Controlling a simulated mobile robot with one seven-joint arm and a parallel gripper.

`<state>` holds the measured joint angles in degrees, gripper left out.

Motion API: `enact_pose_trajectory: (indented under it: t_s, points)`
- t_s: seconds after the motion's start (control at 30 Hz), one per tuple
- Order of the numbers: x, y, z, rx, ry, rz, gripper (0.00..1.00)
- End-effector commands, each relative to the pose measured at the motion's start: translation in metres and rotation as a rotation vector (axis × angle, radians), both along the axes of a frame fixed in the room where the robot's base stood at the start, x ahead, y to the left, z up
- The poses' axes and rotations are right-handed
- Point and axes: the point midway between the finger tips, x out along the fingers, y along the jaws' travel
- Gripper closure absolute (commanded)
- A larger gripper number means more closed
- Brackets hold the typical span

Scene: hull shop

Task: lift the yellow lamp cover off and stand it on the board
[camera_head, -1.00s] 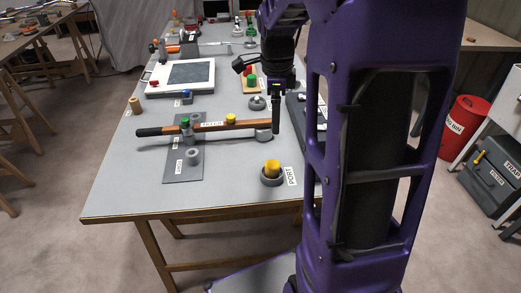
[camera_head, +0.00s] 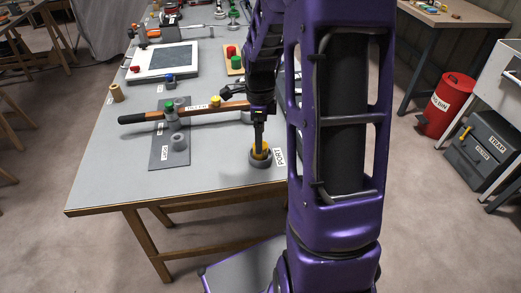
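A white-framed panel (camera_head: 163,62) lies behind. A wooden cylinder (camera_head: 116,93) stands at left. The table's front left is clear.

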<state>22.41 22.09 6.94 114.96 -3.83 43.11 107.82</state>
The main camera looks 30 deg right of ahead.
Motion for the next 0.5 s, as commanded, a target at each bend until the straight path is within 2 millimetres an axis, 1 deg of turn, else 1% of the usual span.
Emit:
enact_pose_trajectory:
  t_s: [0.03, 0.1, 0.2, 0.33, 0.5]
  points:
    - [-0.001, -0.001, -0.009, 0.002, 0.003, -0.002, 0.09]
    - [0.0, -0.003, -0.021, 0.003, 0.004, -0.003, 0.09]
    - [0.0, -0.003, -0.035, 0.002, 0.003, -0.001, 0.09]
    - [0.0, -0.003, -0.044, 0.001, 0.002, -0.001, 0.09]
    - [0.001, -0.003, -0.045, 0.001, 0.001, -0.001, 0.09]
